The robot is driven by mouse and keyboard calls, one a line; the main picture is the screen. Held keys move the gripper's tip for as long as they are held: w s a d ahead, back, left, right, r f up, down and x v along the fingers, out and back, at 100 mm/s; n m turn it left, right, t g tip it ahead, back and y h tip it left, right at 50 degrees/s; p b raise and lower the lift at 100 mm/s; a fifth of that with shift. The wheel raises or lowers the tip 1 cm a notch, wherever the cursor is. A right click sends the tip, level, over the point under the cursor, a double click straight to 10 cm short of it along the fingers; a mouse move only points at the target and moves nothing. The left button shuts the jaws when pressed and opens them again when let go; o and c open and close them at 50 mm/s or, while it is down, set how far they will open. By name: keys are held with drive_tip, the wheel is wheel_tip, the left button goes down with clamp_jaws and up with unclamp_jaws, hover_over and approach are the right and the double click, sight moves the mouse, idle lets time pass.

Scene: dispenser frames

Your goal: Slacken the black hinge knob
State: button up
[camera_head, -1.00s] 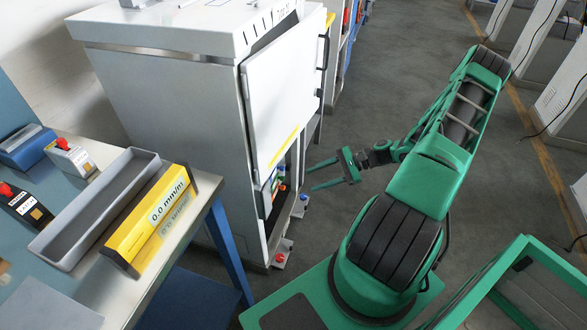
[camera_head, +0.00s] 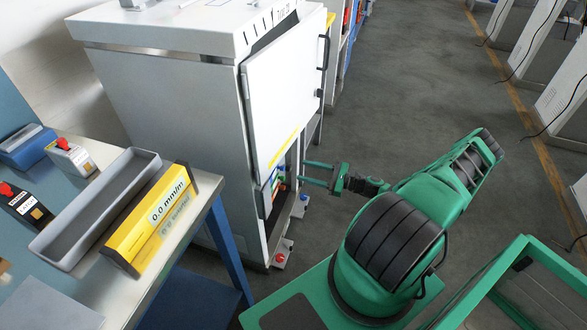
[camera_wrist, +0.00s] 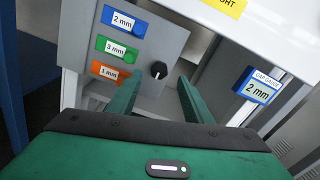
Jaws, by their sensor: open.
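A round black knob (camera_wrist: 159,70) with a small pale mark sits on a grey panel (camera_wrist: 170,42) in the wrist view. It shows in the gap between my two green fingers. My gripper (camera_wrist: 158,86) is open and empty, with the fingers to either side of the knob in the picture; I cannot tell how far short of it they end. In the head view my gripper (camera_head: 304,172) points left at the lower opening of the white cabinet (camera_head: 165,110). The knob cannot be made out in the head view.
Blue "2 mm" (camera_wrist: 124,22), green "3 mm" (camera_wrist: 117,48) and orange "1 mm" (camera_wrist: 117,72) labels are left of the knob. A "GAP GAUGE 2 mm" tag (camera_wrist: 258,88) is at right. The cabinet door (camera_head: 285,95) stands above my gripper. A workbench (camera_head: 205,200) is at left.

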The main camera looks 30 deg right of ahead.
sight(288, 167)
drive_tip(key=x, duration=0.6)
drive_tip(key=c, duration=1.1)
drive_tip(key=shift+o, duration=0.2)
drive_tip(key=shift+w+d, duration=0.1)
